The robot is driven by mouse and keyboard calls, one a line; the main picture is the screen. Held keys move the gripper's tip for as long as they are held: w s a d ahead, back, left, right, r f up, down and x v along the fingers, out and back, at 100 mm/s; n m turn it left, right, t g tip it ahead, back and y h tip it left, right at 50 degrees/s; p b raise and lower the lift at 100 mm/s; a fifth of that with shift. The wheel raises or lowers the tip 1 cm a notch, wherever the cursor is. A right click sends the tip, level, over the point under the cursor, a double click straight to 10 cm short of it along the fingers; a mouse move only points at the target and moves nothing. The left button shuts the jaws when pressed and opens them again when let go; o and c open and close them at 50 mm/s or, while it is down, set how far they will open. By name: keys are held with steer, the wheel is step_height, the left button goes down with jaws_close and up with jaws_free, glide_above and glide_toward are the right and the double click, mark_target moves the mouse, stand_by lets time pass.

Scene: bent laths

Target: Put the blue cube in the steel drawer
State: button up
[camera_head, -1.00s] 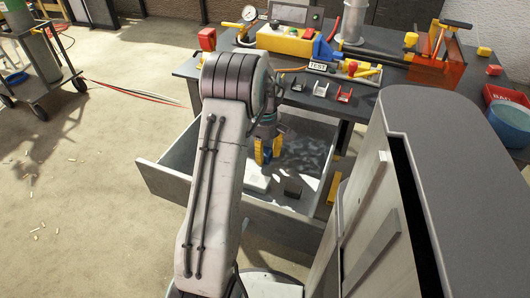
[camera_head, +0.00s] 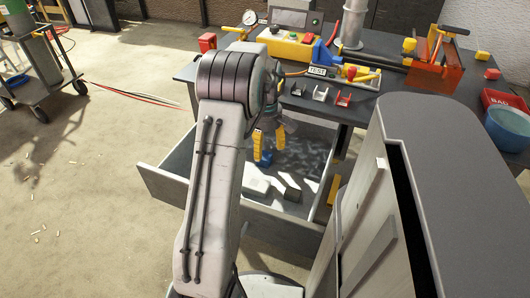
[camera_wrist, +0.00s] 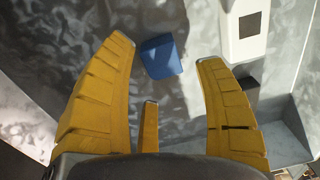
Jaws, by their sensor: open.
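The steel drawer (camera_head: 165,186) is pulled out below the workbench, and its inside shows mottled grey metal. The blue cube (camera_wrist: 161,56) is in the drawer area, against the grey metal; the wrist view does not make clear whether it rests on the floor. In the head view a small blue patch of the cube (camera_head: 265,160) shows just below the yellow fingers. My gripper (camera_head: 268,142) is over the drawer, its yellow fingers spread. In the wrist view the fingers stand apart with the cube beyond their tips, not gripped.
A white block (camera_head: 254,186) and a dark grey block (camera_head: 292,192) lie in the drawer. The workbench (camera_head: 375,88) above holds tools, a red bin (camera_head: 503,98) and a blue bowl (camera_head: 508,126). A grey cabinet-like body stands at right. Floor at left is mostly clear.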

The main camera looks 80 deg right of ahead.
mark_target(265, 154)
step_height(265, 154, up, 8)
steer(key=p, duration=0.1)
steer(key=shift+f+p, duration=0.15)
steer(key=shift+p, duration=0.15)
steer(key=shift+d, duration=0.1)
steer(key=w+a+r+n+h, duration=0.1)
steer(key=w+a+r, duration=0.2)
steer(key=w+a, duration=0.8)
steer(key=w+a+r+n, duration=0.1)
steer(key=w+a+r, duration=0.3)
steer(key=w+a, duration=0.7)
steer(key=w+a+t, duration=0.1)
steer(key=w+a, duration=0.4)
steer(key=a, duration=0.6)
steer(key=s+a+f, duration=0.1)
steer(key=s+a, duration=0.2)
steer(key=a, duration=0.3)
steer(key=s+a+f+n+t, duration=0.1)
steer(key=s+a, duration=0.2)
steer(key=a, duration=0.4)
steer(key=shift+s+a+f+n+y, duration=0.2)
steer(key=shift+f+n+y, duration=0.05)
steer(key=shift+n+y, duration=0.05)
steer(key=shift+r, duration=0.1)
